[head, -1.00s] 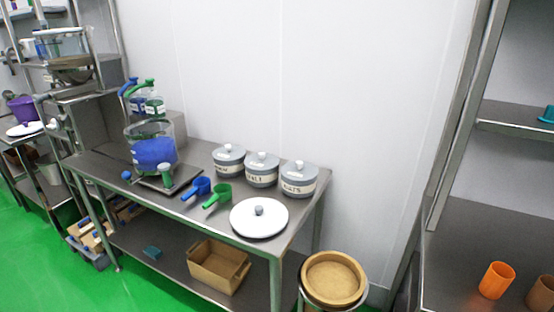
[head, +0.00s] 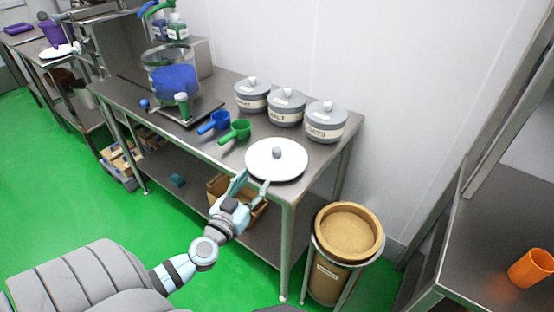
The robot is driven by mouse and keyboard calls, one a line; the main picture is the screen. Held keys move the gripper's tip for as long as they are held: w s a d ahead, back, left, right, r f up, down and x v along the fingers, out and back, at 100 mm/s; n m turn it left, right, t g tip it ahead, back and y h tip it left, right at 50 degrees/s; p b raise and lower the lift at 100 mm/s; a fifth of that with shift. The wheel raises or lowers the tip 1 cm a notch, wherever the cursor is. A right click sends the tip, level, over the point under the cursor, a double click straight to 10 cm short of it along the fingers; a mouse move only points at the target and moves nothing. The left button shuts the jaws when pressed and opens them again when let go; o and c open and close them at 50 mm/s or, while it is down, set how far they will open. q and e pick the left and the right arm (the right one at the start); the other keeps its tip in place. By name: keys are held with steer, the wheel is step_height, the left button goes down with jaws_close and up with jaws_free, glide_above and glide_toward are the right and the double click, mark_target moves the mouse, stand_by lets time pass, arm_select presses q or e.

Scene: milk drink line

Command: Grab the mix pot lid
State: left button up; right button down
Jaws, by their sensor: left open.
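A round white lid (head: 258,160) with a grey knob (head: 276,153) lies flat near the right front corner of the steel table (head: 205,155). I take it for the mix pot lid. My left gripper (head: 252,186) is open and empty at the table's front edge, just in front of and below the lid in the picture. Its fingers point up toward the lid; I cannot tell whether they touch it. A clear pot with blue contents (head: 172,80) stands further left on the table. My right gripper is not in view.
Three lidded grey jars (head: 286,107) stand behind the lid. A blue scoop (head: 214,122) and a green scoop (head: 235,131) lie to its left. A bin with a tan top (head: 348,232) stands right of the table. An orange cup (head: 531,268) is on the right shelf.

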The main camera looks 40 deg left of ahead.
arm_select(q)
glide_toward(274, 153)
steer(key=p+x, duration=0.1)
steer(key=x, duration=0.2)
steer(key=shift+w+a+r, duration=0.1)
steer(key=shift+w, duration=0.1)
steer(key=b+x, duration=0.1)
steer(key=x, duration=0.5)
steer(key=shift+s, duration=0.1)
jaws_close()
